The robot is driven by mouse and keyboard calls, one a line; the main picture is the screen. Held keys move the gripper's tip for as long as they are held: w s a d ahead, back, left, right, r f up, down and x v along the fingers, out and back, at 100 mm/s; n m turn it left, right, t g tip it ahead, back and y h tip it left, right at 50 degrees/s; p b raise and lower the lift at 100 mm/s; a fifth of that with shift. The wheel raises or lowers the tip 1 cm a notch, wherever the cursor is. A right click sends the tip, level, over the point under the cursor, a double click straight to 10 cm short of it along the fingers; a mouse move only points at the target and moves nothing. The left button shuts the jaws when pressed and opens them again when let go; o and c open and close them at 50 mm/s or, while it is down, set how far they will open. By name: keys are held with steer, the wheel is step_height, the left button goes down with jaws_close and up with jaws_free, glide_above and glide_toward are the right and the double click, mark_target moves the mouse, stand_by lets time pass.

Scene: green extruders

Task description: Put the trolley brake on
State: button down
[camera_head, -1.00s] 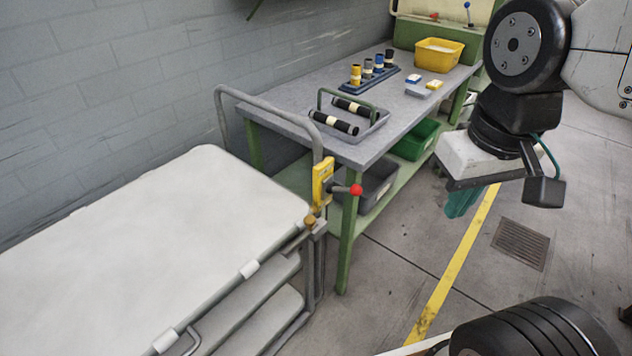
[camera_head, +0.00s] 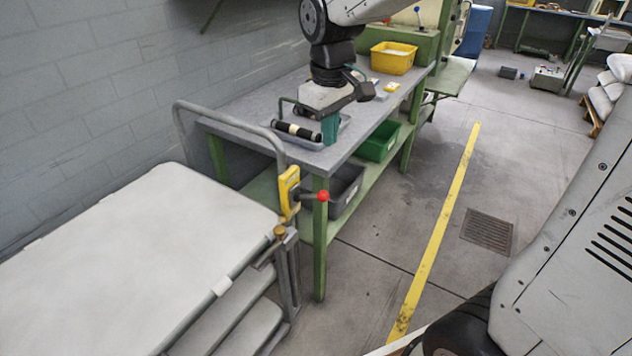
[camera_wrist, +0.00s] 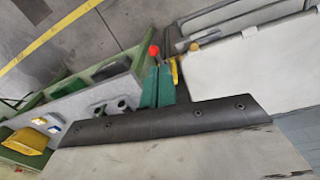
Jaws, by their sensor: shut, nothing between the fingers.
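The trolley (camera_head: 130,250) stands at the left, with pale flat shelves and a grey tube handle (camera_head: 232,118). On its right end post is a yellow bracket (camera_head: 288,190) with a dark brake lever ending in a red knob (camera_head: 323,195). The lever sticks out roughly level to the right. My gripper (camera_head: 331,131) has teal fingers pointing down, above the bench's near end and higher than the knob in the picture. It is shut and empty. In the wrist view, the red knob (camera_wrist: 154,50) shows just beyond the fingertips, with the yellow bracket (camera_wrist: 174,70) beside them; contact is not visible.
A grey-topped green bench (camera_head: 250,103) stands behind the trolley, holding a tray with black rollers (camera_head: 296,130) and a yellow bin (camera_head: 393,57). A green bin (camera_head: 378,141) and a dark bin (camera_head: 345,187) sit below. Floor right of the bench is clear around the yellow line (camera_head: 440,225).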

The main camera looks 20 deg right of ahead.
steer(key=w+a+f+n, duration=0.2)
steer(key=w+f, duration=0.3)
steer(key=w, duration=0.3)
steer(key=shift+w+a, duration=0.25)
steer(key=shift+w, duration=0.05)
steer(key=shift+f, duration=0.15)
glide_above(316, 196)
steer(key=shift+s+f, duration=0.1)
steer(key=shift+f, duration=6.35)
steer(key=shift+f, duration=0.1)
